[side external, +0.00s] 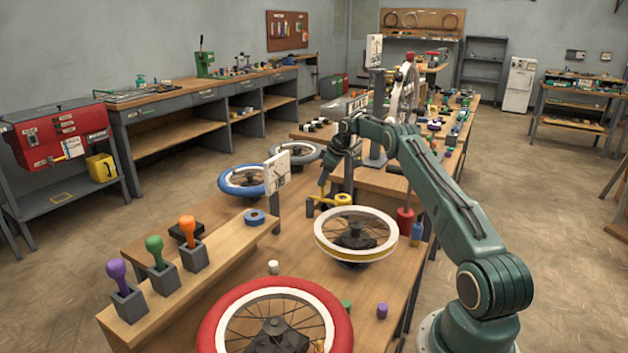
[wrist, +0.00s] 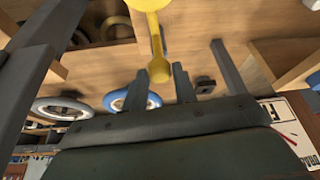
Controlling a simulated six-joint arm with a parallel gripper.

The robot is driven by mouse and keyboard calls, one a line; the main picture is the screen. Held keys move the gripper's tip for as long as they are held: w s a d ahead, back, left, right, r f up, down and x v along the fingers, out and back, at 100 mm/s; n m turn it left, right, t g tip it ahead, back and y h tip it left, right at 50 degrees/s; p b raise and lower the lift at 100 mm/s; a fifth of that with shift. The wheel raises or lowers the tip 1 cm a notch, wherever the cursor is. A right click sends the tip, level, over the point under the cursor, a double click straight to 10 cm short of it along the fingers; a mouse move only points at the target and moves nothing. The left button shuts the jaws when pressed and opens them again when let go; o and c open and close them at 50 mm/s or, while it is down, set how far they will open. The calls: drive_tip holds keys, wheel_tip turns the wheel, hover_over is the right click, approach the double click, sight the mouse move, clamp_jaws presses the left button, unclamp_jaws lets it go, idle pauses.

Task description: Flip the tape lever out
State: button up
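The yellow tape lever (side external: 325,201) sits on the bench behind the white-tyred wheel, its arm pointing left from a round yellow hub (side external: 343,198). In the wrist view the lever arm (wrist: 156,45) hangs down from the hub at the top edge and ends in a rounded knob. My gripper (side external: 322,184) is just above and beside the lever in the side view. In the wrist view my gripper (wrist: 159,72) has two dark fingers apart, with the knob in line with the gap between them. I cannot tell whether they touch it.
A white-tyred wheel (side external: 327,237) stands in front of the lever. A blue-tyred wheel (side external: 234,183) and a white sign on a post (side external: 277,174) are to the left. A red wheel (side external: 219,320) and a block rack of coloured handles (side external: 187,282) are nearer the camera.

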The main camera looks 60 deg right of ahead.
drive_tip(key=o, duration=0.3)
drive_tip(key=shift+r, duration=0.1)
drive_tip(key=v, duration=0.7)
drive_tip(key=shift+s+r, duration=0.15)
idle(0.5)
